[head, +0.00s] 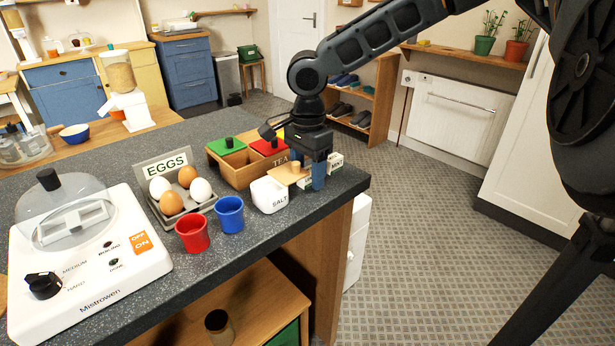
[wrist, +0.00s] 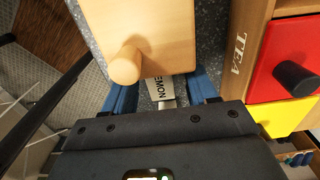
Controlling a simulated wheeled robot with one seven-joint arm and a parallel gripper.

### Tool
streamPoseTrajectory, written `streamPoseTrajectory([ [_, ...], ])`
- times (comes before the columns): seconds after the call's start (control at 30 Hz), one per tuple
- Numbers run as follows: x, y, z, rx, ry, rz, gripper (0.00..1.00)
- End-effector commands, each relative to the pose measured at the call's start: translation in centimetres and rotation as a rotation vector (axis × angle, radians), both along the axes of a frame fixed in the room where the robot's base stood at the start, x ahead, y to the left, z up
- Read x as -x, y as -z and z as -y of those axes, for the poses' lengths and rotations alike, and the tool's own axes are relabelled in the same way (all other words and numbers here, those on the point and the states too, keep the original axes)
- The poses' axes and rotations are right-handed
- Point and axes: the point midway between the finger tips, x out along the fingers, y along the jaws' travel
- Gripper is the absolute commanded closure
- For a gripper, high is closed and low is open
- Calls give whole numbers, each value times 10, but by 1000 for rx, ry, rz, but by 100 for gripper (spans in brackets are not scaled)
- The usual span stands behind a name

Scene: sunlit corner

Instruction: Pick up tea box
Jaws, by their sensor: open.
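My gripper (head: 308,176) is open, pointing down near the counter's right corner. In the wrist view, a small white tea box marked LEMON (wrist: 159,90) shows between the blue fingers (wrist: 162,94); I cannot tell whether they touch it. My gripper hides most of it in the head view, where a white part (head: 305,183) shows beside a finger. Another small box, marked MINT (head: 335,161), lies just behind my gripper to the right. The wooden TEA caddy (head: 238,174), with green, red and yellow lids, stands behind and left; it is at right in the wrist view (wrist: 243,50).
The white SALT box (head: 269,194) stands close left of my gripper, its wooden knobbed lid (head: 287,174) reaching beside the fingers and large in the wrist view (wrist: 150,35). Blue (head: 230,214) and red (head: 192,233) cups and an egg tray (head: 170,222) stand further left. The counter edge is near.

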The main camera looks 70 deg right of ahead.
Motion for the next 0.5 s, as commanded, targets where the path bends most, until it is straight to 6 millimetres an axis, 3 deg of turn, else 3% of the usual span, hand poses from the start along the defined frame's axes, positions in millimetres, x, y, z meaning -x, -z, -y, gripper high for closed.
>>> streamPoseTrajectory([
  [0.1, 0, 0, 0, 0, 0, 0, 44],
  [0.5, 0, 0, 0, -1, 0, 1, 83],
])
